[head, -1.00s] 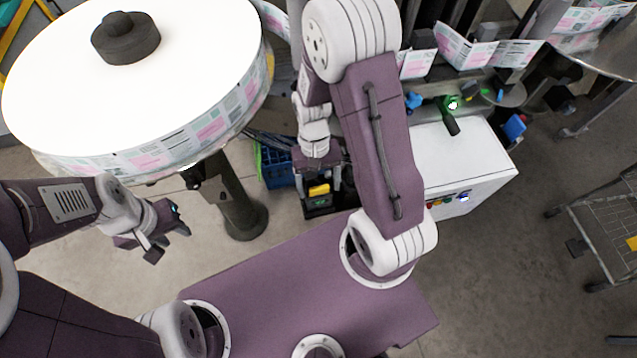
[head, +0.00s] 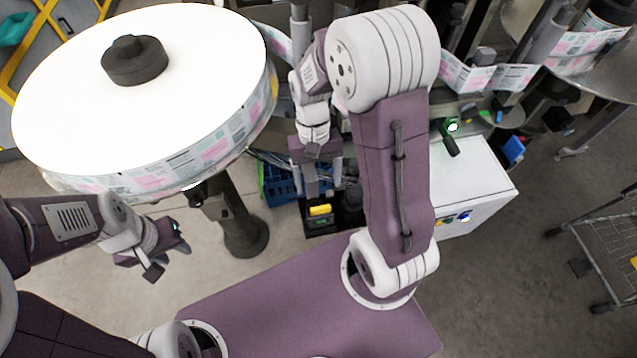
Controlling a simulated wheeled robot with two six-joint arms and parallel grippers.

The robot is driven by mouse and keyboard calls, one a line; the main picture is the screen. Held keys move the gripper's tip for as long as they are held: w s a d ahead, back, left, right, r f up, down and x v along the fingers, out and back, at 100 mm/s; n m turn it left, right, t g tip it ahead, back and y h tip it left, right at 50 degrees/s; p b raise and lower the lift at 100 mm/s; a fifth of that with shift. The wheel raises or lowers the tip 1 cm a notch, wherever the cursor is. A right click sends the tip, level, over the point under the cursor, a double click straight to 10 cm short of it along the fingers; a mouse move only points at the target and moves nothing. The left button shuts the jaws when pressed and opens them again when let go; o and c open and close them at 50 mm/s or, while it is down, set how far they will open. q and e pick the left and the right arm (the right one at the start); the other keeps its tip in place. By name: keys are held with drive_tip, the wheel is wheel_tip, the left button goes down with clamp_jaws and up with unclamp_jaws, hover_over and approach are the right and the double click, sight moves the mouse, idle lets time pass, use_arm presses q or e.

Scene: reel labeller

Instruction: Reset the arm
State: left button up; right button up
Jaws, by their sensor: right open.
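My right arm reaches over the middle of the view and bends down. My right gripper (head: 325,188) is open and points downward in front of the labelling machine, with nothing seen between its fingers. It hangs above and just behind a small black device with a yellow part (head: 320,210), apart from it as far as I can see. My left gripper (head: 167,257) is at the lower left, below the big label reel (head: 215,155). Its fingers stand apart and it looks empty.
The reel, white on top with a black hub (head: 134,61), fills the upper left on a dark post (head: 243,235). A blue crate (head: 279,183) sits on the floor behind. A white machine cabinet (head: 475,185) stands right of my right arm. A wire cart (head: 605,245) is at the right edge.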

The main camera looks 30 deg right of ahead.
idle(0.5)
drive_tip(key=s+n+t, duration=0.1)
drive_tip(key=t, duration=0.1)
drive_tip(key=s+n+t, duration=0.1)
drive_tip(key=s+t, duration=0.1)
drive_tip(key=shift+s+a+r+h, duration=0.1)
drive_tip(key=shift+a+r+h, duration=0.1)
drive_tip(key=shift+h, duration=0.1)
drive_tip(key=shift+w, duration=0.2)
drive_tip(key=shift+w, duration=0.15)
idle(0.5)
